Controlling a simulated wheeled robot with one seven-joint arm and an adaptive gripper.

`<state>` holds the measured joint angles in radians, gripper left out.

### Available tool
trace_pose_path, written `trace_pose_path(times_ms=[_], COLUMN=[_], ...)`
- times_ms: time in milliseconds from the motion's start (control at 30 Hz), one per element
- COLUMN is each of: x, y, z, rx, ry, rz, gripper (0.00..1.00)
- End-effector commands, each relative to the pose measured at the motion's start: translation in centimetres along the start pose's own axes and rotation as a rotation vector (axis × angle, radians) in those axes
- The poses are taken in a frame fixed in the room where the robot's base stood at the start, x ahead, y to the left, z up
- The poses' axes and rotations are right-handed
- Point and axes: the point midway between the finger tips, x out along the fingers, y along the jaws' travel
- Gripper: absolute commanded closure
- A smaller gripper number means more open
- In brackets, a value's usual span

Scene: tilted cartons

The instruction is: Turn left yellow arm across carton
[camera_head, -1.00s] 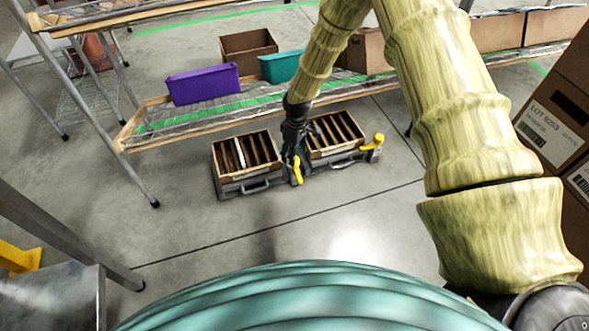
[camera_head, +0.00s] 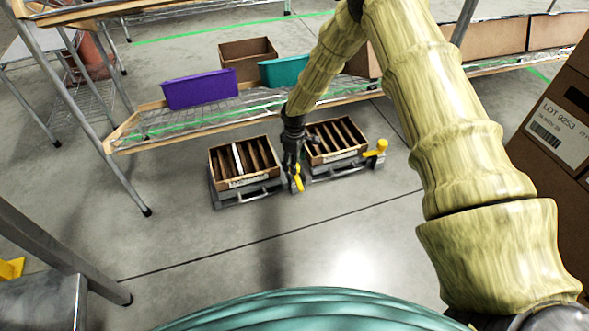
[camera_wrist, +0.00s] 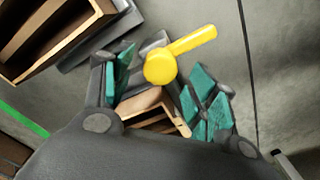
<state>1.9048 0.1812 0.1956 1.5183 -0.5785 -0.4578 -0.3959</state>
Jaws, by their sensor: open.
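Two brown cartons with inner dividers sit side by side on grey bases with handles: the left carton (camera_head: 244,162) and the right carton (camera_head: 335,140). The left yellow arm (camera_head: 298,179) is at the right end of the left base, in the gap between the cartons. The right yellow arm (camera_head: 376,148) is at the right base's right end. My gripper (camera_head: 294,165) is low at the left yellow arm. In the wrist view my gripper (camera_wrist: 165,85) is open, its teal pads apart, with a yellow arm (camera_wrist: 178,56) showing between and beyond them. Contact cannot be told.
A low wire shelf (camera_head: 150,131) behind the cartons holds a purple bin (camera_head: 200,90), a teal bin (camera_head: 284,71) and a brown box (camera_head: 248,55). Stacked cartons (camera_head: 550,150) stand at the right. The floor in front is clear.

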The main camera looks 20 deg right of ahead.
Motion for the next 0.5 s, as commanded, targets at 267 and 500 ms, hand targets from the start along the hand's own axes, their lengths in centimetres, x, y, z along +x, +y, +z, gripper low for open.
trace_pose_path(times_ms=[267, 500], x=[2.5, 2.7], y=[0.0, 0.0], z=[0.0, 0.0], rx=[-0.001, -0.001], ry=[0.000, 0.000], rz=[0.000, 0.000], gripper=[0.42, 0.42])
